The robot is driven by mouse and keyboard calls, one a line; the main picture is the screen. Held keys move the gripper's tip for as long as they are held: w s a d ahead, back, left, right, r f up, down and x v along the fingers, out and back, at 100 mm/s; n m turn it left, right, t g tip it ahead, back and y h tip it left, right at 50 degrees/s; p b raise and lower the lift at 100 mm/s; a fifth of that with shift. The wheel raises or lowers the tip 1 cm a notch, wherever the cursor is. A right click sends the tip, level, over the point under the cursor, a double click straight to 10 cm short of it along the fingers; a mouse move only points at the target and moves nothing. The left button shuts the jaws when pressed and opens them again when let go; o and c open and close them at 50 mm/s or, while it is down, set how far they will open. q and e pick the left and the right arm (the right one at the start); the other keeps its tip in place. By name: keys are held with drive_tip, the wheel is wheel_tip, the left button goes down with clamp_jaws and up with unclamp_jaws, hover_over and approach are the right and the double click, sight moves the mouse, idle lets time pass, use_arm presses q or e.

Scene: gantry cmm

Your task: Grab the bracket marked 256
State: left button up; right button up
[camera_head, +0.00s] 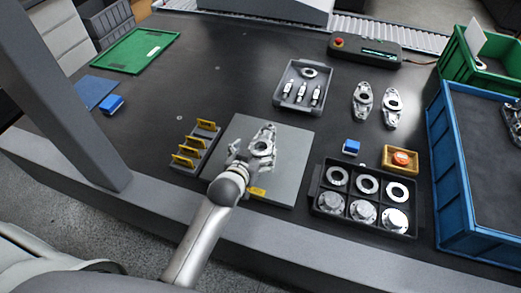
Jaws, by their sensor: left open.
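A silver bracket (265,133) with a round hole lies on a grey plate (290,185) at the middle of the table. My left gripper (247,153) is open at the near left side of this bracket; I cannot tell if it touches it. Its near part is partly hidden by the gripper. Two similar silver brackets lie side by side at the right, a left one (362,100) and a right one (392,108). No number can be read on any bracket. My right gripper is not in view.
A black tray (363,201) of rings and round parts stands right of the plate. A grey tray (281,91) holds small parts behind it. Yellow-tabbed blocks (190,150) stand left. A blue crate (450,165) and a grey post (75,105) flank the table.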

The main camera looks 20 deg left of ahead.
sight(263, 143)
use_arm(q)
drive_tip(key=shift+x, duration=2.15)
drive_tip(key=shift+s+d+f, duration=0.1)
drive_tip(key=shift+f, duration=0.05)
drive_tip(key=c, duration=1.5)
drive_tip(key=shift+o, duration=0.2)
